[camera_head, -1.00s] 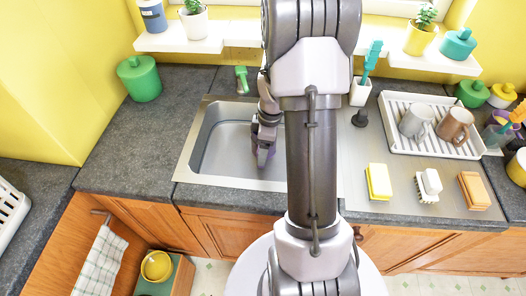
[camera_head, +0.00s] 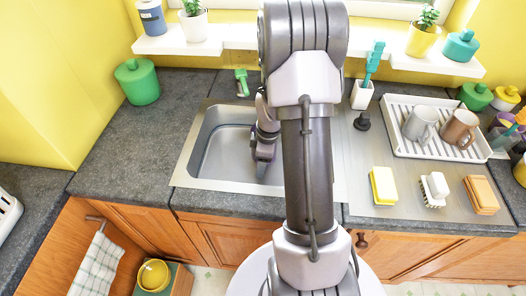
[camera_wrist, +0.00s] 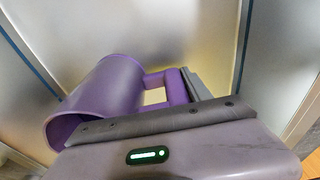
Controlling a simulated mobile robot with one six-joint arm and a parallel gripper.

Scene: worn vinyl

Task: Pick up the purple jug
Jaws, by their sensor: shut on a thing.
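The purple jug (camera_wrist: 103,95) lies tilted in the wrist view, with its round open mouth toward the lower left and its handle (camera_wrist: 174,88) on the right. My gripper (camera_wrist: 192,92) is shut on the jug at the handle side; the grey fingers hide part of the handle. In the head view my gripper (camera_head: 264,148) points down over the metal sink (camera_head: 222,150), and the jug can hardly be made out there behind it. I cannot tell whether the jug touches the sink floor.
To the right are a yellow sponge (camera_head: 383,186), a white brush (camera_head: 434,187), an orange sponge (camera_head: 482,194) and a white dish rack (camera_head: 440,150) with two mugs.

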